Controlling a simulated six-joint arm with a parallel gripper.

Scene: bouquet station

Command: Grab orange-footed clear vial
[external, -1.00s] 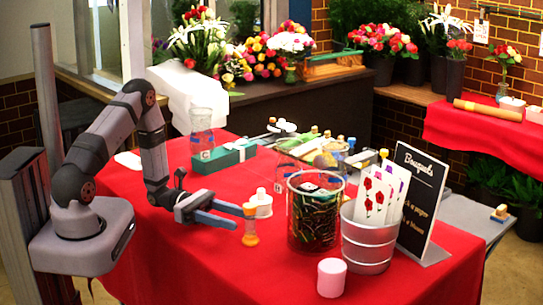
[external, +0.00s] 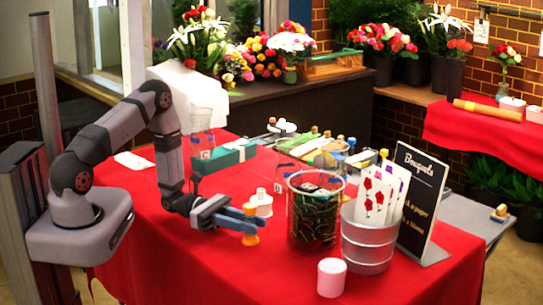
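The orange-footed clear vial (external: 250,240) stands upright on the red table, left of the large glass jar. Its orange top and orange foot show above and below my fingers, and its middle is hidden. My gripper (external: 255,223) is low over the table with its blue fingers level at the vial's mid-height, one to each side as far as I can see. Whether the fingers press on the vial is too small to tell.
A white bottle (external: 261,203) stands close behind the vial. A glass jar (external: 310,212), a metal bucket (external: 368,243) with cards and a pink-white cylinder (external: 331,278) stand to the right. A teal block (external: 224,155) is behind. The table's front left is clear.

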